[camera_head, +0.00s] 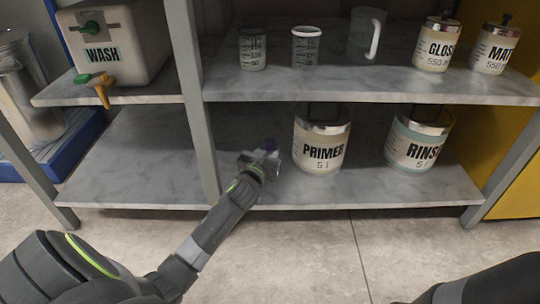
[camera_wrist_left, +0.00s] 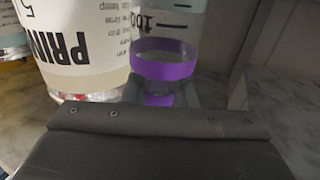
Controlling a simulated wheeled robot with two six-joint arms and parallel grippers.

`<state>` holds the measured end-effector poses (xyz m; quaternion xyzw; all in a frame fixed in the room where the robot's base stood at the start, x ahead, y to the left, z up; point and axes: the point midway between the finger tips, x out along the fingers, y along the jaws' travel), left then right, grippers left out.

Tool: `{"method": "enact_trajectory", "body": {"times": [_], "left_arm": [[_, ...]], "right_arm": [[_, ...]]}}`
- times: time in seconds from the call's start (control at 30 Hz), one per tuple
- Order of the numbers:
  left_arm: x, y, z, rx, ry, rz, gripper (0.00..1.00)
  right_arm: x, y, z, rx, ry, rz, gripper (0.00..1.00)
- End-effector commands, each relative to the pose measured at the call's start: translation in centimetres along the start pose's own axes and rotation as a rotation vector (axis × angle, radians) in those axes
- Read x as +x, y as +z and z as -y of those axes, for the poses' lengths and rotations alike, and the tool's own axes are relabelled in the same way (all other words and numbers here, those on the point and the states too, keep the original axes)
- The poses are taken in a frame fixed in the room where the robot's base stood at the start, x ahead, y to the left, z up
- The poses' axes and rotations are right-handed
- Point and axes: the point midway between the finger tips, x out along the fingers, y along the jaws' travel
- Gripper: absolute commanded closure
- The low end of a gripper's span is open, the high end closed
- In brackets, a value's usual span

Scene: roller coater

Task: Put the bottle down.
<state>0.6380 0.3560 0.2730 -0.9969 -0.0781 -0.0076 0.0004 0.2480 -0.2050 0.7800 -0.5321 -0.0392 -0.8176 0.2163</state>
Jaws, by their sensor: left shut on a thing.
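The bottle is clear with black markings and a purple band; it fills the middle of the left wrist view (camera_wrist_left: 165,50), and its top is cut off there. My left gripper (camera_head: 262,160) is shut on the bottle, just above or at the lower shelf (camera_head: 140,160), left of the PRIMER container. My right gripper is not in view; only my right arm shows at the lower right.
The PRIMER container (camera_head: 322,140) stands close to the right of the bottle, and the RINSE container (camera_head: 418,140) stands farther right. A shelf post (camera_head: 195,100) is close to the left. The upper shelf (camera_head: 370,84) holds cups, a jug and cans.

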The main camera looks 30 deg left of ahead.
Motion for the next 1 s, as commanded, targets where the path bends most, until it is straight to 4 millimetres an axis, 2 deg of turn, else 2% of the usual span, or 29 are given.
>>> {"method": "enact_trajectory", "body": {"times": [0.03,0.4,0.43,0.57,1.0], "left_arm": [[0.01,0.47,-0.03,0.0,0.001,-0.002,1.0],[0.0,0.72,-0.01,0.0,0.0,-0.001,1.0],[0.0,0.63,0.0,0.0,0.0,0.0,0.72],[0.0,0.58,0.01,0.0,0.0,0.0,0.55],[0.01,0.15,0.01,0.001,0.0,0.0,0.53]], "right_arm": [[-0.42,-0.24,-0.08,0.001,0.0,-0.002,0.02],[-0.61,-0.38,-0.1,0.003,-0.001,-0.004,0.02],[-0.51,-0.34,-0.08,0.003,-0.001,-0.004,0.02],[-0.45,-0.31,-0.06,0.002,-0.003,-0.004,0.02],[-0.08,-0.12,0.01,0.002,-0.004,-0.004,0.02]]}}
